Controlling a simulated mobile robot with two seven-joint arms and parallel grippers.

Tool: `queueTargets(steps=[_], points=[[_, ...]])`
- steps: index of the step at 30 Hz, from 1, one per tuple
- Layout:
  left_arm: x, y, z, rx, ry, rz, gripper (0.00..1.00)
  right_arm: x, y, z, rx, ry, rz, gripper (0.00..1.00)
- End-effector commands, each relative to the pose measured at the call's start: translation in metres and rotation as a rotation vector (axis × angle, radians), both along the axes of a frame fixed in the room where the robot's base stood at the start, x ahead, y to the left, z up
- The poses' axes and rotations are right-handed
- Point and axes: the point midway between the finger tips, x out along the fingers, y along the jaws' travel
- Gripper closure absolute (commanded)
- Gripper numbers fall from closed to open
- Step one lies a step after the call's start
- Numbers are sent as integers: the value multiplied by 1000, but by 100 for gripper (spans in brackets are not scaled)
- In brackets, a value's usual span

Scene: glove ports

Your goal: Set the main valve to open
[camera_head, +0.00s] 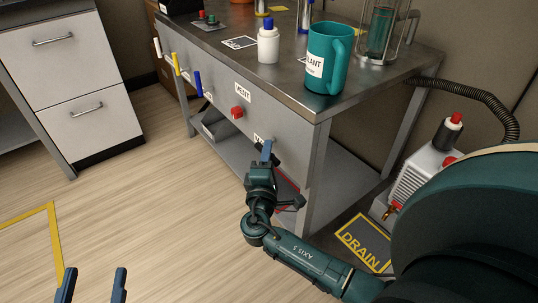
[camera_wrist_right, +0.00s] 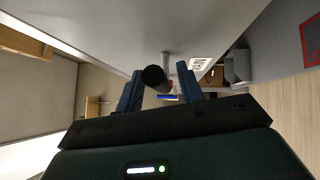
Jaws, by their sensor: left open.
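My right gripper (camera_head: 266,152) is at the right end of the bench's front panel, over a partly hidden label (camera_head: 258,138). In the right wrist view its two fingers (camera_wrist_right: 158,88) stand apart. A dark round-ended handle (camera_wrist_right: 154,76) shows between them, close to the left finger; I cannot tell whether they touch. A grey stem (camera_wrist_right: 167,62) is beside it near the panel. In the head view this handle is hidden by the gripper, and its valve setting cannot be read. My left gripper (camera_head: 93,287) is open and empty over the floor at the bottom left.
The panel also carries a red knob (camera_head: 237,112) by a VENT label and white, yellow and blue (camera_head: 198,84) handles. A teal mug (camera_head: 327,58) and a white bottle (camera_head: 268,44) stand on the bench. A pump (camera_head: 424,168) stands at right. Floor at left is clear.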

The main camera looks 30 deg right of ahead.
Motion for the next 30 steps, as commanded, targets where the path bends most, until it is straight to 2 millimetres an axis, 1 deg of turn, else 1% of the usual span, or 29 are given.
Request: queueTargets(steps=[1,2,13,25,30], points=[[0,0,0,-1,0,0,48,0,0,0,0,0,0,67],[0,0,0,-1,0,0,48,0,0,0,0,0,0,69],[-1,-1,-1,-2,2,-2,48,0,0,0,0,0,0,100],[-1,-1,1,-2,3,-3,48,0,0,1,1,2,0,100],[-1,-1,10,14,-8,0,48,0,0,5,-2,29,-1,100]])
